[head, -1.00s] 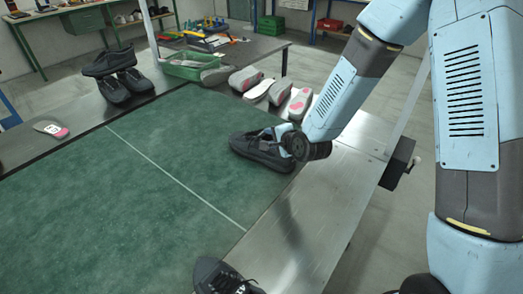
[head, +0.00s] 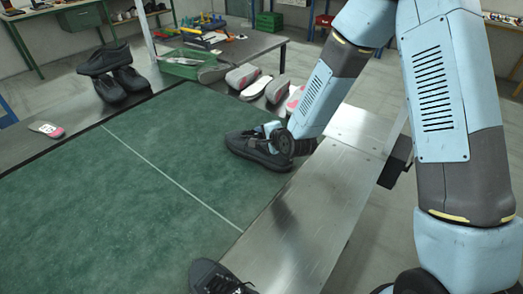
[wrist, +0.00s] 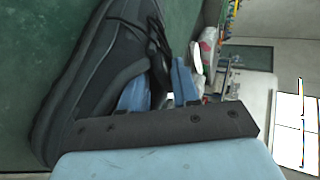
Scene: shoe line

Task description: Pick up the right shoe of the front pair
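A black lace-up shoe (head: 243,143) lies on the green mat (head: 120,215) at its right edge, beside the metal strip. Another black shoe (head: 213,277) is cut off by the bottom edge of the head view. My gripper (head: 272,138) is at the opening of the first shoe. In the wrist view this shoe (wrist: 95,80) fills the left side, its laces near the top. There, my gripper's blue fingers (wrist: 160,88) are at the shoe's collar, with dark material showing between them. I cannot tell whether they press on it; the fingertips are partly hidden.
Several black shoes (head: 106,66) are stacked at the back left. A loose insole (head: 46,129) lies on the left edge. Pale insoles or soles (head: 257,86) and a green crate (head: 180,68) lie behind the mat. The metal strip (head: 285,225) on the right is largely clear.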

